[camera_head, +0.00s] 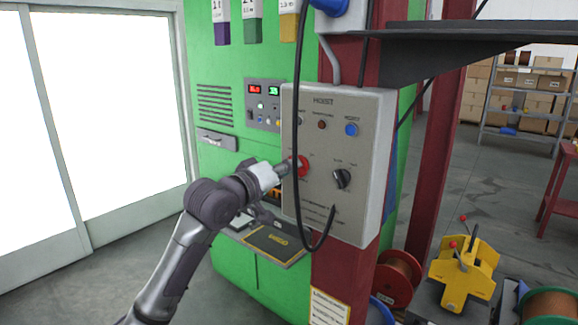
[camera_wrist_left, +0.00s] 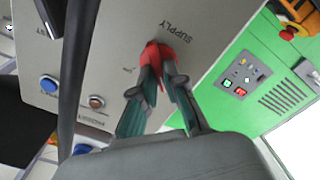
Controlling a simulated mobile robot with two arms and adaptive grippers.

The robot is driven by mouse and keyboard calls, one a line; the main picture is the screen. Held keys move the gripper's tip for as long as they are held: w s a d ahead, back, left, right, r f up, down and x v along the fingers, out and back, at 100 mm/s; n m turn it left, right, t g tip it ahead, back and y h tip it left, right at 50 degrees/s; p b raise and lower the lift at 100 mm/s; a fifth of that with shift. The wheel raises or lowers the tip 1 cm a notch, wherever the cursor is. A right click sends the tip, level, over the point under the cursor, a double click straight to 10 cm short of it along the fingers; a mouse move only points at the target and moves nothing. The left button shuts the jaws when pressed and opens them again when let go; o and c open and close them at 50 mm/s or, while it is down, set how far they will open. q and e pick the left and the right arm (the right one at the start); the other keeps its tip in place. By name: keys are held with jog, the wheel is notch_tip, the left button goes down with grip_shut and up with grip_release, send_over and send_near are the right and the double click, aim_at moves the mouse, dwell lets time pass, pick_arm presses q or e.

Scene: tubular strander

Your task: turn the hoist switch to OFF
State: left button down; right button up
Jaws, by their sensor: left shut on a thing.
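The grey hoist box (camera_head: 368,110) is mounted on a dark red post and reads HOIST at its top. A red switch (camera_head: 304,166) sits at its left side; in the left wrist view the red switch (camera_wrist_left: 157,52) is beside the word SUPPLY. My left gripper (camera_head: 290,168) reaches it from the left, and its fingers (camera_wrist_left: 161,72) are closed on the red handle, partly hiding it. I cannot read its setting. A black knob (camera_head: 342,178) is to the right of it on the box. My right gripper is not in view.
A black cable (camera_head: 297,100) hangs in front of the box, close to my left gripper, and crosses the left wrist view (camera_wrist_left: 78,70). A blue button (camera_head: 351,130) and a brown button (camera_head: 322,124) are above. A green cabinet (camera_head: 215,65) stands behind.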

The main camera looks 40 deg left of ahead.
pick_arm(q)
jog(key=c, duration=1.2)
grip_release()
jog(key=s, duration=0.8)
jog(key=s+a, duration=0.1)
jog(key=s, duration=0.3)
